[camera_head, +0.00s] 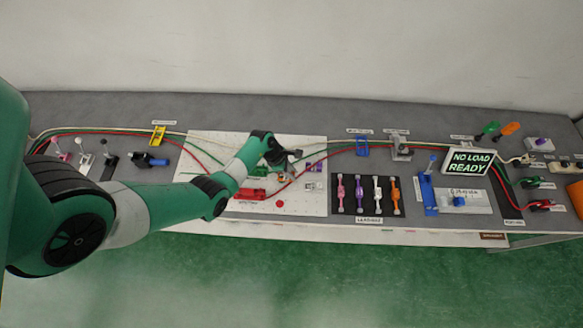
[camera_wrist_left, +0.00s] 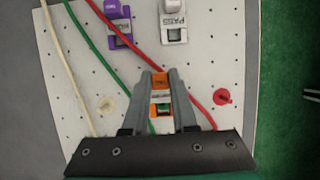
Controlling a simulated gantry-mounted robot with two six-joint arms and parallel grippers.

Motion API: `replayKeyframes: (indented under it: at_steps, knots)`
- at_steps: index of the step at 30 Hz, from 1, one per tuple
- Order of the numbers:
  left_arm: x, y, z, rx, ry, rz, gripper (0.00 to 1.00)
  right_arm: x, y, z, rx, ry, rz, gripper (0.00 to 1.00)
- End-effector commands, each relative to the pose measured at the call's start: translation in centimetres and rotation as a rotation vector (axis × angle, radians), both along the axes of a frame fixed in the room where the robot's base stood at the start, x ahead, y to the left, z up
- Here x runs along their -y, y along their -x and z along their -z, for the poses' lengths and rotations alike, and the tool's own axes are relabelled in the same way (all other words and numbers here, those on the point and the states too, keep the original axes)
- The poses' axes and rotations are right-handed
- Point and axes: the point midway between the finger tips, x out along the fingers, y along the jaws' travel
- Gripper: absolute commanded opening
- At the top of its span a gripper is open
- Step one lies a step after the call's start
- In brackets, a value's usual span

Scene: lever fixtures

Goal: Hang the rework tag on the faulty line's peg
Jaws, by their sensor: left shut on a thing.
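My left gripper (camera_head: 284,162) is over the white perforated board (camera_head: 212,145). In the wrist view its fingers (camera_wrist_left: 160,88) are shut on an orange tag-like piece (camera_wrist_left: 160,79) with a pale band; its lettering is too small to read. The orange also shows in the head view (camera_head: 284,178). A round red piece (camera_wrist_left: 222,97), perhaps a peg, sits on the board right of the gripper. Green (camera_wrist_left: 96,55) and red (camera_wrist_left: 130,38) lines cross the board. Something green shows between the fingers, partly hidden.
A purple piece (camera_wrist_left: 117,22) and a white piece marked PASS (camera_wrist_left: 173,22) stand close ahead of the gripper. A red block (camera_head: 250,194) lies on the board.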

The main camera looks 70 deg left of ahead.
Motion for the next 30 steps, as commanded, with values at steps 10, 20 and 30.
replayKeyframes:
  at_steps: [10, 20, 30]
  knots:
    - [0.0, 0.0, 0.2, 0.000, 0.000, 0.000, 0.00, 0.0, 0.0, 0.2, 0.000, 0.000, 0.000, 0.50]
    - [0.0, 0.0, 1.4, 0.000, 0.001, 0.000, 0.00, 0.0, 0.0, 1.1, 0.000, 0.000, 0.000, 0.50]
    - [0.0, 0.0, 1.4, 0.000, 0.000, 0.001, 0.00, 0.0, 0.0, 1.1, 0.000, 0.000, 0.000, 0.50]
